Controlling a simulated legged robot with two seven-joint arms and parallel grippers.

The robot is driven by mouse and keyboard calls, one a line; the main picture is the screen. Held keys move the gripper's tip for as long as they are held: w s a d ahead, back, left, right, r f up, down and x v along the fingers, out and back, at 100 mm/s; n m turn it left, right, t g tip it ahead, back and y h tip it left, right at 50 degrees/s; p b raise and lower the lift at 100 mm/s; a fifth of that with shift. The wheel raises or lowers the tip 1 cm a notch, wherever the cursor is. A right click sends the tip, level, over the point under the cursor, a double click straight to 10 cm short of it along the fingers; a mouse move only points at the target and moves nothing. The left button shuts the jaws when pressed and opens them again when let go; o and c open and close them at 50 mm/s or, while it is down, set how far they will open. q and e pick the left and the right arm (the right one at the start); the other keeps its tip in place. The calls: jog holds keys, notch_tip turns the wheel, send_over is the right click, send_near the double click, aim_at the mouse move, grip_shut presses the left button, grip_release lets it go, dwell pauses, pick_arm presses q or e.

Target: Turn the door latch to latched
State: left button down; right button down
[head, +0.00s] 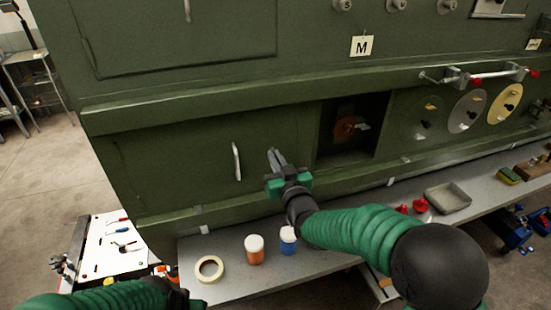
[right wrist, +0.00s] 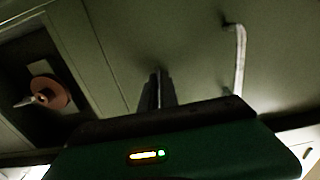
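A green panel door carries a pale vertical bar handle (head: 236,161), also seen upright at the right of the right wrist view (right wrist: 238,60). Right of the door, a dark recess holds a reddish round disc (head: 346,127) with a small grey lever; it also shows in the right wrist view (right wrist: 48,93). No label shows which of these is the door latch. My right gripper (head: 276,156) is between handle and recess, in front of the panel, apart from both. Its fingers (right wrist: 157,88) are close together with nothing visible between them. My left gripper is out of view; only its arm shows.
A grey bench ledge (head: 225,286) below holds a tape roll (head: 209,269), an orange jar (head: 254,250), a blue jar (head: 288,240) and a grey tray (head: 447,198). Several round dials (head: 467,111) and a red-ended bar (head: 478,77) are at the right.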

jog(key=m+b, duration=0.7)
jog(key=m, duration=0.2)
jog(key=m+b, duration=0.7)
jog(key=m, duration=0.2)
jog(key=shift+d+f, duration=0.15)
jog(key=shift+d, duration=0.05)
jog(key=shift+b, duration=0.35)
dwell(0.3)
jog(key=c, duration=1.8)
grip_release()
jog(key=shift+o, duration=0.9)
jog(key=shift+w+d, duration=0.1)
jog(key=shift+d, duration=0.05)
